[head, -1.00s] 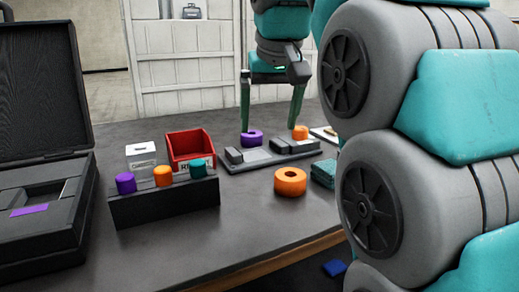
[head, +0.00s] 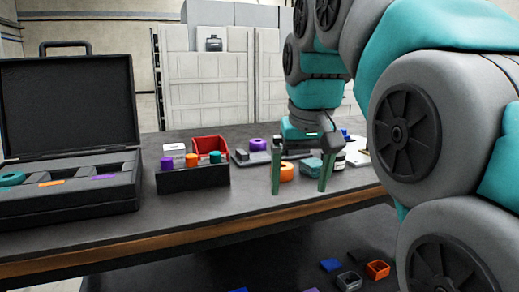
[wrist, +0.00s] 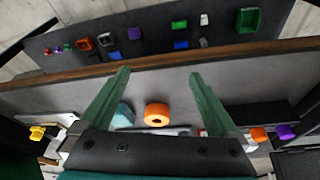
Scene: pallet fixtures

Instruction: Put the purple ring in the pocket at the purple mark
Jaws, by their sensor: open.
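The purple ring (head: 258,144) sits on a grey fixture plate (head: 244,157) toward the back of the table. The open black case (head: 70,205) stands at the left. Its purple mark (head: 104,177) is on the front strip by the right-hand pocket (head: 108,168), whose inside is mostly hidden. My gripper (head: 300,188) is open and empty, fingers pointing down, to the right of the purple ring and nearer the table's front edge. The wrist view shows the spread fingers (wrist: 158,75) with nothing between them; I cannot make out the purple ring there.
An orange ring (head: 287,172) stands behind my fingers. A black block (head: 193,180) holds purple, orange and teal pegs, with a red bin (head: 210,146) behind. A teal ring (head: 10,179) lies at the case's left pocket. Small bins (head: 377,270) lie below the table.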

